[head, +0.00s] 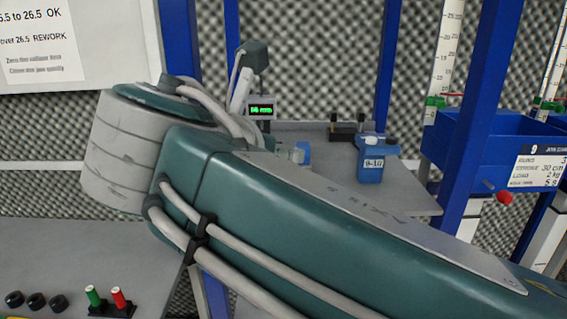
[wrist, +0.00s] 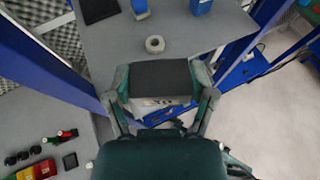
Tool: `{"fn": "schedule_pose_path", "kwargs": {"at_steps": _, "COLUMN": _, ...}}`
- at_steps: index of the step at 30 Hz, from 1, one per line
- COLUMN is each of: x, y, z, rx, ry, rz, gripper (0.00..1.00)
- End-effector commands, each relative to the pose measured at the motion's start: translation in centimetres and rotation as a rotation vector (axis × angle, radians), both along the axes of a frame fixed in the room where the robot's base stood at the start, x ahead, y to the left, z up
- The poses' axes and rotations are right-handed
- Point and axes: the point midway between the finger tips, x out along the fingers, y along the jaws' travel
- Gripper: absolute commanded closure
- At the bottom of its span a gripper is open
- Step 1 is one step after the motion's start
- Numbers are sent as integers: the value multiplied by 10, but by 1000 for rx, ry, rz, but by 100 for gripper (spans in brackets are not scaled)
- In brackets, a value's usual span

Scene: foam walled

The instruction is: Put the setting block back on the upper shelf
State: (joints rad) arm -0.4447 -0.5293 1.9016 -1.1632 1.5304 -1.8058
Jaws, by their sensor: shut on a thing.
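The setting block (wrist: 158,76) is in the wrist view, with a dark top and a paler lower face bearing marks too small to read. My gripper (wrist: 163,86) is shut on it, one finger at each end. The block is held at the near edge of the grey upper shelf (wrist: 190,38); I cannot tell its height above the shelf. The shelf also shows in the head view (head: 412,200), partly behind my arm. My gripper and the block are hidden there.
A pale ring (wrist: 155,44), a dark pad (wrist: 99,10) and blue items, one a labelled blue block (head: 371,165), stand on the shelf. Blue posts (wrist: 88,40) flank it. A blue bin (head: 500,150) is at right. A lower bench (head: 50,245) holds buttons.

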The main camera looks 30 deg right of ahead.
Motion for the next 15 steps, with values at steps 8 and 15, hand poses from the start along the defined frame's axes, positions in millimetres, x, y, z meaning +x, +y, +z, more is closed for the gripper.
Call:
{"fn": "schedule_pose_path", "kwargs": {"at_steps": 8, "x": 18, "y": -9, "z": -8, "rx": 1, "ry": 3, "rz": -21, "gripper": 90}}
{"fn": "schedule_pose_path", "kwargs": {"at_steps": 15, "x": 66, "y": -23, "z": -31, "rx": 2, "ry": 3, "rz": -20, "gripper": 90}}
